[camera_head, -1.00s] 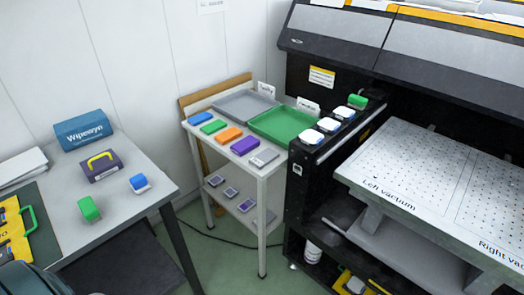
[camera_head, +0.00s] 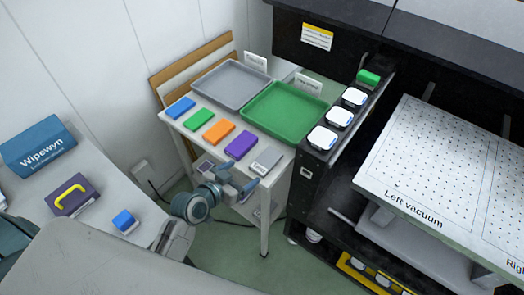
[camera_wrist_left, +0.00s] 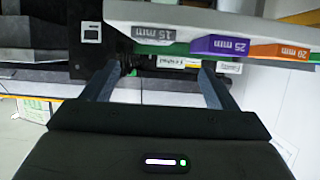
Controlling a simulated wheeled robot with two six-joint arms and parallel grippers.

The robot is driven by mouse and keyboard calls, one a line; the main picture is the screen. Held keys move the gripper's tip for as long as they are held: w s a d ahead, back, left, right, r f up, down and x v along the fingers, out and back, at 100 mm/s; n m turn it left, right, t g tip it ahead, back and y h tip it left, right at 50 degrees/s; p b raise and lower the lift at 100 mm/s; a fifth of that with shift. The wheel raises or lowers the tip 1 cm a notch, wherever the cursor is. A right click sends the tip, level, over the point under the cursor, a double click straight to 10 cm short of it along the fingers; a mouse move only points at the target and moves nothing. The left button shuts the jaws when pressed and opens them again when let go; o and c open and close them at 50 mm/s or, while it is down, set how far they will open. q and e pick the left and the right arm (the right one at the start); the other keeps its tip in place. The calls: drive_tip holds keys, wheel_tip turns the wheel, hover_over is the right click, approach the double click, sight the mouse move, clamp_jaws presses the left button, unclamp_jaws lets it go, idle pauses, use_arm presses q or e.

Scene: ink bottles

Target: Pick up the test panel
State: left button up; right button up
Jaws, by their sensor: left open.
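Nothing in view is clearly marked as the test panel; flat tan boards (camera_head: 160,88) lean upright behind the small cart, and I cannot tell whether one is it. My left gripper (camera_head: 238,176) is open and empty, at the front edge of the cart (camera_head: 203,150), near the purple block (camera_head: 241,143) and grey block (camera_head: 266,160). In the left wrist view its two fingers (camera_wrist_left: 160,72) are spread, with the cart edge, grey block (camera_wrist_left: 157,34), purple block (camera_wrist_left: 219,46) and orange block (camera_wrist_left: 280,52) beyond. My right gripper is out of view.
A grey tray (camera_head: 200,86) and a green tray (camera_head: 285,115) lie on the cart. A black machine with a perforated white table (camera_head: 420,165) stands right. The left table holds a blue Wipewyn box (camera_head: 40,145), a purple case (camera_head: 70,207) and a blue block (camera_head: 123,219).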

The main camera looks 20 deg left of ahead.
sight(265, 162)
use_arm(q)
drive_tip(key=x, duration=0.4)
drive_tip(key=shift+s+d+r+p, duration=0.1)
drive_tip(key=shift+d+p, duration=0.1)
drive_tip(key=shift+p, duration=0.15)
drive_tip(key=shift+w+f, duration=0.2)
drive_tip(key=shift+w, duration=0.1)
drive_tip(key=shift+w+d+f, duration=0.1)
drive_tip(key=shift+w+d, duration=0.05)
drive_tip(key=shift+w, duration=0.05)
drive_tip(key=p+x, duration=0.1)
drive_tip(key=x, duration=0.1)
drive_tip(key=p+x, duration=0.1)
drive_tip(key=x, duration=0.1)
drive_tip(key=shift+s+d, duration=0.1)
drive_tip(key=shift+d, duration=0.3)
drive_tip(key=shift+w+d+f, duration=0.1)
drive_tip(key=shift+w+f, duration=0.15)
drive_tip(key=shift+w, duration=0.05)
drive_tip(key=c, duration=1)
drive_tip(key=shift+c, duration=0.3)
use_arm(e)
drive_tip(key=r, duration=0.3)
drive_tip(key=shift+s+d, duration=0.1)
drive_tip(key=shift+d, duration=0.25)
